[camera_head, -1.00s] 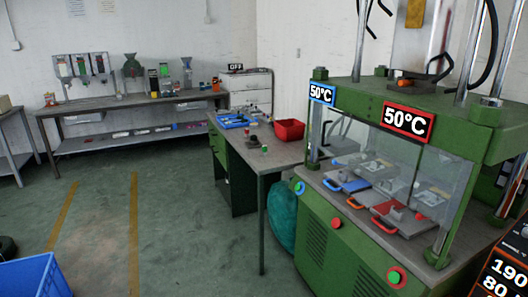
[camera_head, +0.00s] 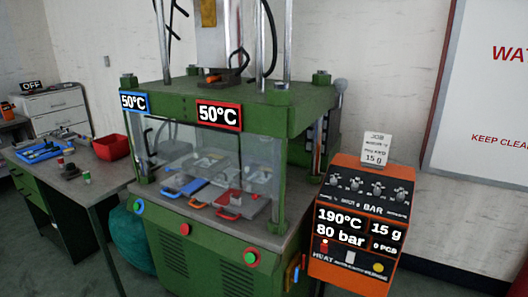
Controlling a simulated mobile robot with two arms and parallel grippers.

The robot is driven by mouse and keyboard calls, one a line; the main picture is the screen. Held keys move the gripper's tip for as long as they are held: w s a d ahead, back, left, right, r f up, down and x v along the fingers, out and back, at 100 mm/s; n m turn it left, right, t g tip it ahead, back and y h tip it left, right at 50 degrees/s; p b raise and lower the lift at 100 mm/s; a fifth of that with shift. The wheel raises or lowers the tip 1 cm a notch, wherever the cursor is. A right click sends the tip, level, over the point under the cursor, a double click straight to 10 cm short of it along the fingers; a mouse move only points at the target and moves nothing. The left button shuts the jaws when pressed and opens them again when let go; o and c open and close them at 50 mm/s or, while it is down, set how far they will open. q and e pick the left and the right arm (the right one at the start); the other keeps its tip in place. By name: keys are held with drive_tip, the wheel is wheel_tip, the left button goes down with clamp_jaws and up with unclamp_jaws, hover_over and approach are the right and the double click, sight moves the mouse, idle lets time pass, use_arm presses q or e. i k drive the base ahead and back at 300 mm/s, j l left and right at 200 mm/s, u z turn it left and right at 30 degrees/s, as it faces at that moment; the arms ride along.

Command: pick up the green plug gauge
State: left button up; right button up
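Small gauge-like pieces stand on the grey-topped bench at the left. One small piece with a green end (camera_head: 87,176) stands near the bench's right part; it may be the green plug gauge, but it is too small to tell. A small red-and-white piece (camera_head: 69,150) and a dark piece (camera_head: 69,168) are beside it. Neither of my grippers is in view.
The bench (camera_head: 112,175) also holds a blue tray (camera_head: 38,153) of tools and a red bin (camera_head: 111,147). A green press (camera_head: 215,235) with a clear guard stands in the middle. An orange control panel (camera_head: 350,270) stands to its right.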

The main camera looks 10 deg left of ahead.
sight(87, 177)
drive_tip(key=i+j+z, duration=0.1)
drive_tip(key=j+z, duration=0.3)
drive_tip(key=j, duration=0.35)
drive_tip(key=j+z, duration=0.35)
drive_tip(key=j, duration=0.4)
